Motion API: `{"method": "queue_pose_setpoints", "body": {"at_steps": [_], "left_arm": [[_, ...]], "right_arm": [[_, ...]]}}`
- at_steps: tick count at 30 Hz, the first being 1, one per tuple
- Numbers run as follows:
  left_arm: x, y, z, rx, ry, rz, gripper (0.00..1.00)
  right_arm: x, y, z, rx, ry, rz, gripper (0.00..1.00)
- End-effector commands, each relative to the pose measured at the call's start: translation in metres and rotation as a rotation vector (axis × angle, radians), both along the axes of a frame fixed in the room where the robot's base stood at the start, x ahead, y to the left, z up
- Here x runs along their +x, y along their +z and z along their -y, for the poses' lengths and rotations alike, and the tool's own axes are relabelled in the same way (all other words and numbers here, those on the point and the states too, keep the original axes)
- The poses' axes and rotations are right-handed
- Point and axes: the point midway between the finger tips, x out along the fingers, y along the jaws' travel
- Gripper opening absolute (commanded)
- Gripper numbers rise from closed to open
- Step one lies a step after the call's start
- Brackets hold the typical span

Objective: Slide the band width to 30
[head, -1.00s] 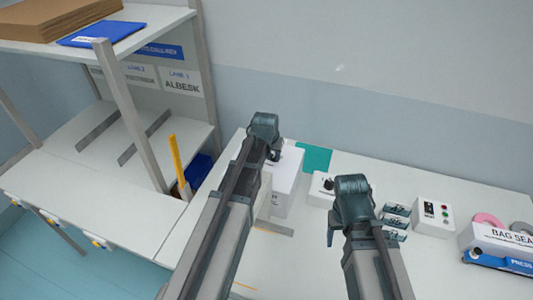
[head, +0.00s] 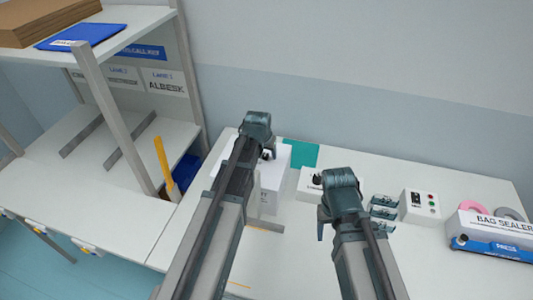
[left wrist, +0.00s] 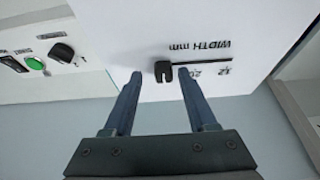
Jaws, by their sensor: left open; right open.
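The width slider shows in the left wrist view as a black knob (left wrist: 163,71) on a dark slot in a white panel (left wrist: 215,25). The print is upside down and reads "WIDTH mm", with 12 and 20 visible to the right of the knob. The knob sits at the left end of the visible slot; any number there is hidden. My left gripper (left wrist: 159,76) is open, its fingertips on either side of the knob; contact cannot be told. In the head view my left gripper (head: 262,148) is over the white box (head: 272,185). My right gripper (head: 335,205) is open above the table.
A small box with a black knob (head: 310,182), a button box (head: 420,207) and the bag sealer (head: 495,235) stand to the right on the white table (head: 410,270). A shelf rack (head: 110,115) stands at the left. A wall is behind.

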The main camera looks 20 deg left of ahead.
Motion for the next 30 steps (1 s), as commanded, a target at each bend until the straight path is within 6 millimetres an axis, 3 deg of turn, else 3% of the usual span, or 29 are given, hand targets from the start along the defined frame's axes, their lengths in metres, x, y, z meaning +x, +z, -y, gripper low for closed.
{"method": "queue_pose_setpoints", "body": {"at_steps": [8,24,30], "left_arm": [[-0.010,0.028,0.000,0.000,0.000,0.000,0.57],[-0.044,0.111,0.000,-0.001,0.000,0.000,0.57],[-0.051,0.125,0.000,-0.001,0.000,0.000,0.57]], "right_arm": [[0.000,0.028,0.000,0.000,0.001,0.000,0.62],[0.000,0.111,0.000,0.003,-0.013,0.000,0.62],[0.000,0.125,0.000,0.002,-0.013,0.000,0.62]]}}
